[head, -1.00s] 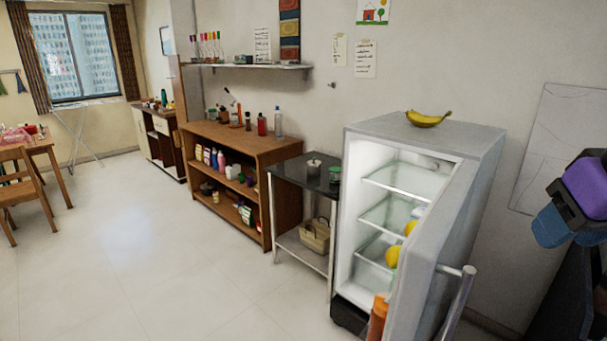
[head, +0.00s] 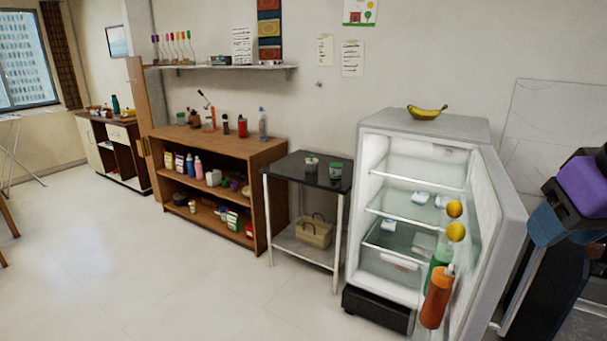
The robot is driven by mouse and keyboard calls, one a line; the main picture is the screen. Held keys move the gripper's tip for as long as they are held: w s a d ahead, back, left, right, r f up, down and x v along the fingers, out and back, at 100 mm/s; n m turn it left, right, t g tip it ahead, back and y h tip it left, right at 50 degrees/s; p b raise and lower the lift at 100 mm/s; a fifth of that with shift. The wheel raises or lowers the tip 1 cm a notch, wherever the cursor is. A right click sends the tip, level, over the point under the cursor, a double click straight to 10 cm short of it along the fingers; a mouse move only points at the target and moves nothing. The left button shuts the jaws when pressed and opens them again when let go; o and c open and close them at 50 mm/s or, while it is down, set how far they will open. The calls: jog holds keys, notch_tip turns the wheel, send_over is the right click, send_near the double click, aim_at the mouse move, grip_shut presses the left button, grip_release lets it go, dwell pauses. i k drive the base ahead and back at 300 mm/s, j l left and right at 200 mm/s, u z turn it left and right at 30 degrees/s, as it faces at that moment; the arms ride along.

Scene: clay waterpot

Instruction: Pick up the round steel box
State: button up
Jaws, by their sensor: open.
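I cannot clearly pick out a round steel box. A small greyish round container (head: 311,164) stands on the black top of the side table (head: 295,180), but it is too small to tell if it is steel. A green jar (head: 335,171) with a pale lid stands beside it. My gripper is not in view; only purple, blue and black parts of my own arm show at the right edge, well apart from the table.
A fridge (head: 430,125) stands open right of the side table, its door (head: 497,220) swung out, bottles and yellow fruit inside; a banana (head: 427,112) lies on top. A wooden shelf unit (head: 262,150) with bottles stands left. The floor (head: 150,270) in front is clear.

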aim_at(309, 169)
jog(key=i+j+z, duration=0.1)
jog(key=j, duration=0.25)
jog(key=i+j, duration=0.25)
jog(key=i+j+z, duration=0.15)
jog(key=j, duration=0.25)
jog(key=i+j+z, duration=0.1)
jog(key=j, duration=0.25)
jog(key=i+j, duration=0.2)
jog(key=j, duration=0.2)
jog(key=i+j+z, duration=0.15)
jog(key=j, duration=0.2)
jog(key=i+j+z, duration=0.1)
jog(key=i+j, duration=0.25)
jog(key=i+j+z, duration=0.15)
jog(key=i+j, duration=0.2)
jog(key=i+j+z, duration=0.1)
jog(key=i+j, duration=0.25)
jog(key=j, duration=0.2)
jog(key=i+j+z, duration=0.1)
jog(key=i+j, duration=0.2)
jog(key=j, duration=0.15)
jog(key=i+j+z, duration=0.1)
jog(key=i+j, duration=0.2)
jog(key=j, duration=0.2)
jog(key=i+j, duration=0.35)
jog(key=j, duration=0.15)
